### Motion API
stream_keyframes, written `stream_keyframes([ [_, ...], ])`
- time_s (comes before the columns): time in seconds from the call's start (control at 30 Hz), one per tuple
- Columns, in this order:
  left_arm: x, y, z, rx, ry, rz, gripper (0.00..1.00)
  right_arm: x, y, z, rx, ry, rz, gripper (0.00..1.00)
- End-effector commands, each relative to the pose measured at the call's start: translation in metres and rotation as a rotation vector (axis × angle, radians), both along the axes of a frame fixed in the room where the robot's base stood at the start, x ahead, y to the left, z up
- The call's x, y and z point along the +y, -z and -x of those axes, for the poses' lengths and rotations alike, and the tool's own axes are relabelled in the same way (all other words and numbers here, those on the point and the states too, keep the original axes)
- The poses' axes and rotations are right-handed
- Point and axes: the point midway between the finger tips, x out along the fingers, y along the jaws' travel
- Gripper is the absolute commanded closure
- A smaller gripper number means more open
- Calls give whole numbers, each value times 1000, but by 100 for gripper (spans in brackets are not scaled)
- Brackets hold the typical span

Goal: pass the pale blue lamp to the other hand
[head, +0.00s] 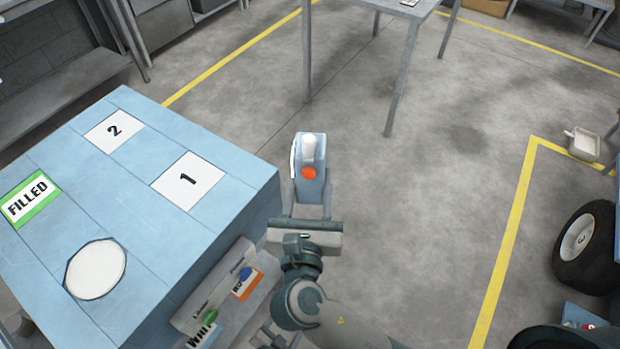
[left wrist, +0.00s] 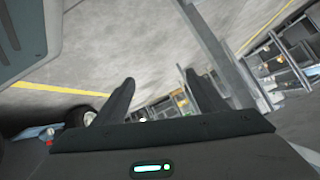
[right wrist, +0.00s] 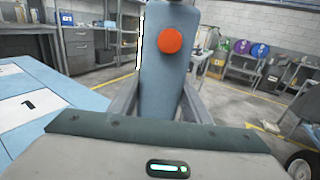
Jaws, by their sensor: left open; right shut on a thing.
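The pale blue lamp (head: 311,187) has a white rounded top and a round orange-red spot on its side. My right gripper (head: 307,200) is shut on it and holds it in the air just off the right edge of the blue bench. In the right wrist view the lamp (right wrist: 164,85) stands upright between the fingers, its top cut off by the frame. My left gripper (left wrist: 158,80) is open and empty in the left wrist view, with no lamp in sight there. I cannot make it out in the head view.
The pale blue bench (head: 155,235) bears cards marked 1 (head: 188,180) and 2 (head: 114,131), a green FILLED sign (head: 31,199) and a white disc (head: 96,268). A grey table (head: 370,10) stands beyond. A black wheel (head: 588,247) is at right. Floor between is clear.

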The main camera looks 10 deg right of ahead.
Motion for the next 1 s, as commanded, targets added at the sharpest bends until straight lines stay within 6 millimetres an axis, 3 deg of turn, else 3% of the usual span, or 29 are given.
stream_keyframes([
  [0.03, 9, 11, 20, 45, -23, -1, 34, 0, -1, 0, -2, 0, -1, 91],
  [0.2, 37, 44, 82, 190, -106, 0, 34, 0, -1, 0, -2, 0, -1, 91],
  [0.53, 97, 90, 206, 471, -297, -22, 34, 0, -1, 0, -2, 0, -1, 91],
  [0.6, 121, 99, 221, 539, -363, -38, 34, 0, -1, 0, -2, 0, -1, 91],
  [0.8, 183, 115, 239, 721, -558, -86, 34, 0, -1, 0, -2, 0, -1, 91],
  [1.0, 212, 118, 251, 822, -663, -103, 34, 0, -1, 0, -2, 0, -1, 91],
])
